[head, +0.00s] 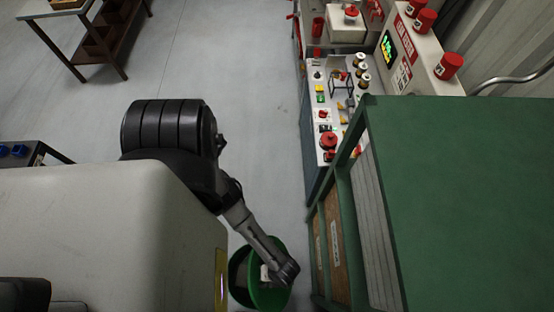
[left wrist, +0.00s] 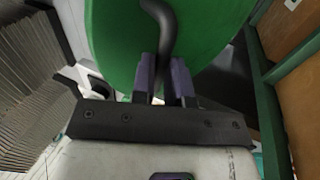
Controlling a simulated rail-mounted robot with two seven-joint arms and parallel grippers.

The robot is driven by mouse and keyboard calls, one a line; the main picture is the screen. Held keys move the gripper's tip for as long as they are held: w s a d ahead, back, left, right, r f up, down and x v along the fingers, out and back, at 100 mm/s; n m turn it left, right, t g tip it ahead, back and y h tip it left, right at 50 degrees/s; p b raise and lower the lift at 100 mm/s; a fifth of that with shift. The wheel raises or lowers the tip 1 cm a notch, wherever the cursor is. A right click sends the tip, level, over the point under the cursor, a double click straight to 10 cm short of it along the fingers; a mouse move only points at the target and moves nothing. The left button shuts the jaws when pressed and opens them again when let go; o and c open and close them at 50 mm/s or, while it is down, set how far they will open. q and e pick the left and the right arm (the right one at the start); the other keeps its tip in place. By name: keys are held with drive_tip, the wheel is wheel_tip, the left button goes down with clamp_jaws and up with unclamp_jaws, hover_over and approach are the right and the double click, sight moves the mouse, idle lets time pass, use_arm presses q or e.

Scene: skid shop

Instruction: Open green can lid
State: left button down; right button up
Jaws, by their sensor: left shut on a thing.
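The green can (head: 232,273) stands on the floor at the bottom middle of the head view, left of the green cabinet. Its dark inside appears to show beside the lid, which looks raised or tilted. The green lid (left wrist: 115,40) fills the top middle of the left wrist view, with a dark curved handle (left wrist: 159,12) across it. My left gripper (left wrist: 163,82) is shut on this handle. In the head view my left arm reaches down over the can, and its wrist mostly hides the fingers. My right gripper is not in view.
A green cabinet (head: 455,190) stands close to the right of the can. Behind it is a control bench (head: 327,128) with buttons and red parts. The grey floor between is clear.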

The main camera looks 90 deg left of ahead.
use_arm(q)
drive_tip(key=w+r+g, duration=0.1)
drive_tip(key=w, duration=0.6)
drive_tip(key=shift+r, duration=0.2)
drive_tip(key=c, duration=1.1)
unclamp_jaws()
drive_tip(key=shift+d, duration=0.1)
drive_tip(key=shift+r, duration=0.1)
drive_tip(key=v, duration=1.3)
drive_tip(key=shift+w+r, duration=0.15)
drive_tip(key=shift+w, duration=0.25)
